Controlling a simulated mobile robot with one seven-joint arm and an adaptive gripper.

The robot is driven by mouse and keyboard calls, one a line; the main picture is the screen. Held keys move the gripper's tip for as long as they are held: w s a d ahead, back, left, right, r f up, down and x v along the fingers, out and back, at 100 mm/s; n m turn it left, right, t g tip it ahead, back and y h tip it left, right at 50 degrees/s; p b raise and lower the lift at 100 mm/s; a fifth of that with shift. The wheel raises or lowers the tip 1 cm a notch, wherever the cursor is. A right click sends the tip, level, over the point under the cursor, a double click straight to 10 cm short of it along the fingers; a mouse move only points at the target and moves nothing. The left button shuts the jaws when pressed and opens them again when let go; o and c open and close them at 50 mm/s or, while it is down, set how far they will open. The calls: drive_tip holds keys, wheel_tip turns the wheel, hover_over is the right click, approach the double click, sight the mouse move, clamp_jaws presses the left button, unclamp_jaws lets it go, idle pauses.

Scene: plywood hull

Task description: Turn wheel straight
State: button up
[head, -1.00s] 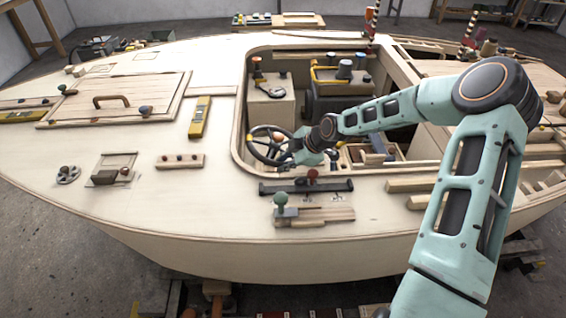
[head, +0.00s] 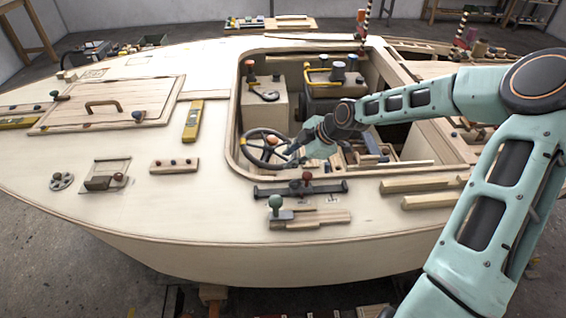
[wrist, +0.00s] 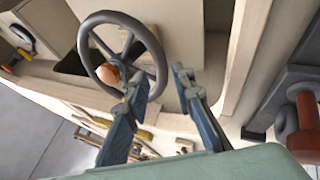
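The dark steering wheel (head: 243,150) stands upright and tilted at the near left of the cockpit. Its rim and spokes show large in the wrist view (wrist: 112,16). An orange knob (wrist: 108,74) shows at the wheel, in front of its lower left part. My gripper (head: 292,158) is at the wheel's right side in the head view, where its fingertips are small. In the wrist view my gripper (wrist: 159,78) has its two blue-grey fingers apart, with nothing held. The left fingertip overlaps the rim's right side; the right one is outside it. I cannot tell whether they touch.
The cockpit coaming (head: 234,120) surrounds the wheel closely. A pale box with a handle (head: 265,96) stands behind it. A dark rail with a red knob (head: 307,177) and a green-knobbed lever (head: 275,203) lie on the near deck.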

drive_tip(key=shift+v, duration=2.1)
